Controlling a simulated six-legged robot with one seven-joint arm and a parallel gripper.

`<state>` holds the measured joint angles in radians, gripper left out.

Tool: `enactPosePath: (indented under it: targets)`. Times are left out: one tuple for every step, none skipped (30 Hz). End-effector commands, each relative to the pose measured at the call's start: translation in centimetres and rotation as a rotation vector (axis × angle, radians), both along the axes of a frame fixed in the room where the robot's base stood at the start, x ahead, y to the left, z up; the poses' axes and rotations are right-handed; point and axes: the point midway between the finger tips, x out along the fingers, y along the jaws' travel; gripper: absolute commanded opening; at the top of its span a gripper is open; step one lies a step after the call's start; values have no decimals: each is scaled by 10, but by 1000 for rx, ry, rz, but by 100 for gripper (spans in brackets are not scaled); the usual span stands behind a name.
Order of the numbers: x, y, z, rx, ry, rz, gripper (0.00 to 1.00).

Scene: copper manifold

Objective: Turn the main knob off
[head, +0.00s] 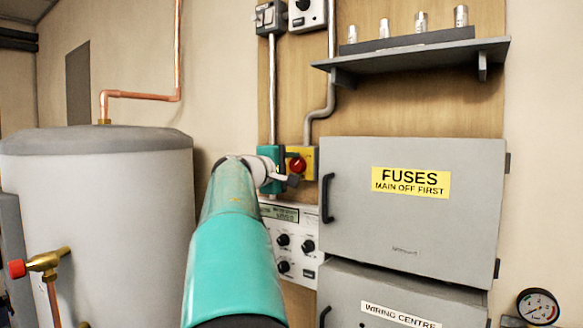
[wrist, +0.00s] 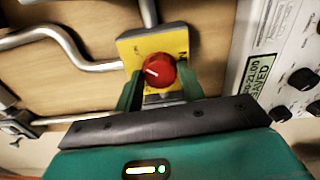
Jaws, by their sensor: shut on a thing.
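The main knob is a red round knob (head: 297,165) on a yellow box (head: 306,152) on the wooden board. The wrist view shows the red knob (wrist: 159,70) with a white mark, on the yellow box (wrist: 135,47). My gripper (head: 285,170) is at the knob. In the wrist view my gripper's two green fingers (wrist: 158,88) stand on either side of the knob, shut on it. The far side of the knob and part of the box's lettering are hidden by the fingers.
A grey fuse cabinet (head: 415,225) stands just right of the knob, with its handle on the left edge. A control panel (head: 283,238) with black knobs is below. A shelf (head: 420,50) with metal cylinders is above right. A large grey tank (head: 110,210) stands left.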

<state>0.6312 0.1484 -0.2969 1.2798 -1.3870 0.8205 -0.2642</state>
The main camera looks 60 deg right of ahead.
Motion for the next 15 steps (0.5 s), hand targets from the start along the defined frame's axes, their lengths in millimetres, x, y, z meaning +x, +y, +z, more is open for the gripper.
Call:
enactPosePath:
  targets:
    - [0,0,0,3,21,1,16]
    - [1,0,0,6,37,1,16]
    - [1,0,0,9,59,1,16]
    - [1,0,0,13,78,2,16]
    - [1,1,0,16,99,2,16]
    - [1,1,0,21,128,2,16]
    - [1,0,0,24,151,2,16]
    - [1,0,0,28,176,1,16]
    - [1,0,0,33,209,1,16]
    - [1,0,0,38,236,2,16]
    - [1,0,0,42,264,2,16]
    - [2,1,0,48,300,3,16]
    - [1,1,0,52,329,2,16]
    - [1,0,0,57,357,2,16]
    - [1,0,0,63,394,2,16]
